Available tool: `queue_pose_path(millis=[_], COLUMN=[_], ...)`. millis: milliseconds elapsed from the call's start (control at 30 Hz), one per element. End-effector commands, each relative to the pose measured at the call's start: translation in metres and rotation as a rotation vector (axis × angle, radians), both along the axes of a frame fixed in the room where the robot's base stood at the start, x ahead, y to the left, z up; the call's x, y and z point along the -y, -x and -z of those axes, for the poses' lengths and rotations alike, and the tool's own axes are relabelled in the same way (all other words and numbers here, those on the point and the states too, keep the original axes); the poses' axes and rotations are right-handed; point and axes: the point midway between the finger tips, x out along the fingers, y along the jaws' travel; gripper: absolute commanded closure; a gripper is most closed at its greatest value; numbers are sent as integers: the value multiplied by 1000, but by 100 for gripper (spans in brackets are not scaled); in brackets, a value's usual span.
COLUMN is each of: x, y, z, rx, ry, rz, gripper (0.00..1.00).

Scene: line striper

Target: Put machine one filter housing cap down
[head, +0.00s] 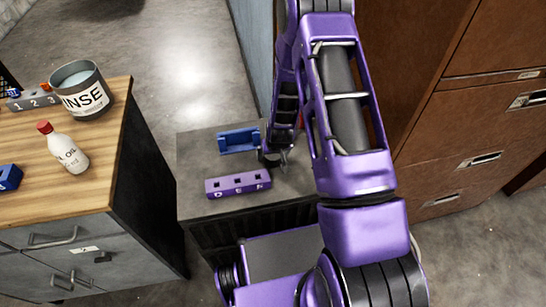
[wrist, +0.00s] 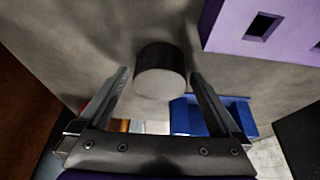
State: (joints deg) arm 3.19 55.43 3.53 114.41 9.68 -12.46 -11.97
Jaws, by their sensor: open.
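A short dark cylinder with a pale grey round face, which looks like the filter housing cap (wrist: 160,80), is in the middle of the wrist view. It appears to rest on the grey cabinet top (head: 196,150). My gripper (wrist: 159,73) is open, with one finger on each side of the cap and visible gaps between. In the head view my gripper (head: 273,158) is low over the cabinet top, right of the blue holder. I cannot make out the cap clearly there.
A blue holder (head: 238,140) and a purple lettered block with square holes (head: 238,184) sit on the cabinet top, near my gripper. On the wooden desk (head: 95,165) at left stand a rinse bucket (head: 82,92) and a white red-capped bottle (head: 64,150). Brown drawers (head: 470,130) rise at right.

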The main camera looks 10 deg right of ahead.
Motion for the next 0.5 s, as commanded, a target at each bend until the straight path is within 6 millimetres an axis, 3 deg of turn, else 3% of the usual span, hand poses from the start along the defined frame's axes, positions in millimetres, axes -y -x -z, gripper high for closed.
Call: queue_pose_path(millis=[233, 500], x=[0, 0], y=[-1, -1], z=[2, 2], rx=[1, 0], ry=[0, 0], rz=[0, 0], gripper=[0, 47])
